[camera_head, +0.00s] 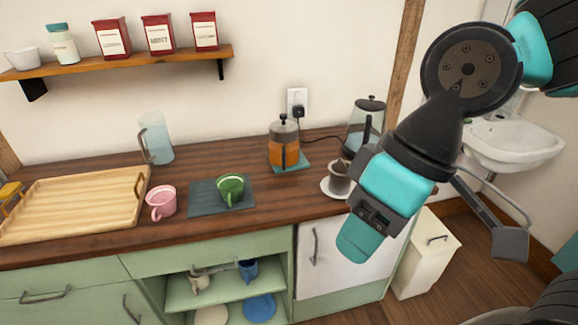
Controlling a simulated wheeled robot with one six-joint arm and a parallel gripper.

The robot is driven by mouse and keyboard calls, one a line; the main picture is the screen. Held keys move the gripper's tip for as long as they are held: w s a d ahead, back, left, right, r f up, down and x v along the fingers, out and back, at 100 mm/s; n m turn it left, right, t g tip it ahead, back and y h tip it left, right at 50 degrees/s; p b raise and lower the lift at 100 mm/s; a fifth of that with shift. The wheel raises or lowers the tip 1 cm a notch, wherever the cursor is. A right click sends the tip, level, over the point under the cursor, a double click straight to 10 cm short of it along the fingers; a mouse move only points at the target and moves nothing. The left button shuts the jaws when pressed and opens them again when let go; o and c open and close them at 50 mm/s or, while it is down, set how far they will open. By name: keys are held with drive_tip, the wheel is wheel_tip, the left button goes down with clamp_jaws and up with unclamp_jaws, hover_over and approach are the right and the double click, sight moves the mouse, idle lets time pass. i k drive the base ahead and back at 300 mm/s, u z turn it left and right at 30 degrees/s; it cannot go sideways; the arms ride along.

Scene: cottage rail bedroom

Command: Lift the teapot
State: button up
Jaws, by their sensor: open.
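A glass teapot (284,148) with a dark lid and handle holds orange liquid. It stands upright on a teal mat (293,166) at the back of the wooden counter. My gripper (358,243) is at the right, in front of the counter's right end and apart from the teapot. It is open, and nothing shows held in it. Its fingers are hard to make out from this angle. Nothing blocks the view of the teapot.
A glass kettle (362,130) stands right of the teapot, partly hidden by my arm. A brown cup (339,178) on a white saucer is beside my gripper. A green cup (231,188), pink cup (161,202), blue jug (156,138) and wooden tray (75,203) stand left.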

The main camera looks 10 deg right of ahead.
sight(284, 157)
drive_tip(key=u, duration=0.95)
drive_tip(key=i, duration=1.4)
drive_tip(key=z, duration=0.5)
